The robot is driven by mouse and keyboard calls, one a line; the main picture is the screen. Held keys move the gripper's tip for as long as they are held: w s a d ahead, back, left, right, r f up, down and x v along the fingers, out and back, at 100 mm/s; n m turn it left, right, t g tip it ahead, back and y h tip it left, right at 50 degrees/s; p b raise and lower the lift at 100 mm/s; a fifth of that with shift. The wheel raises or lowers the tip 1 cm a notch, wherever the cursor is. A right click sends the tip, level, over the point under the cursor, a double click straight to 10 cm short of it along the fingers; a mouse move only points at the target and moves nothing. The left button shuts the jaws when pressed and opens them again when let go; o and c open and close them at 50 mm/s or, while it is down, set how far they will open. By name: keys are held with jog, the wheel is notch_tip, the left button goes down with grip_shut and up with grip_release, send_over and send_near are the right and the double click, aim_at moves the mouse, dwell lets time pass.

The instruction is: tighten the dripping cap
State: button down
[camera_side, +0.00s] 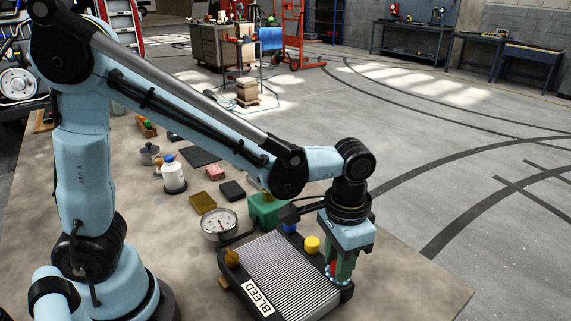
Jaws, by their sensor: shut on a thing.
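A ribbed grey block (285,270) with a white label reading BLEED lies on the table in front of my arm. It has a yellow cap (312,244) near its far right edge, a darker yellow cap (232,257) at its left corner and a blue cap (290,228) at the back. My gripper (339,279) points down at the block's right corner. Its jaws are shut on a red cap (332,268), which is mostly hidden by the fingers. No drip can be made out clearly, so I cannot tell which cap drips.
A round pressure gauge (219,225) and a green box (266,211) stand just behind the block. A white bottle with a blue top (173,174), a small pot (149,154) and several small blocks lie further left. The table (410,285) is clear to the right.

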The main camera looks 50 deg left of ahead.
jog(key=m, duration=0.4)
jog(key=shift+m, duration=2.2)
jog(key=c, duration=0.8)
grip_release()
notch_tip(320, 180, up, 12)
jog(key=shift+r, duration=0.1)
jog(key=shift+a, duration=0.1)
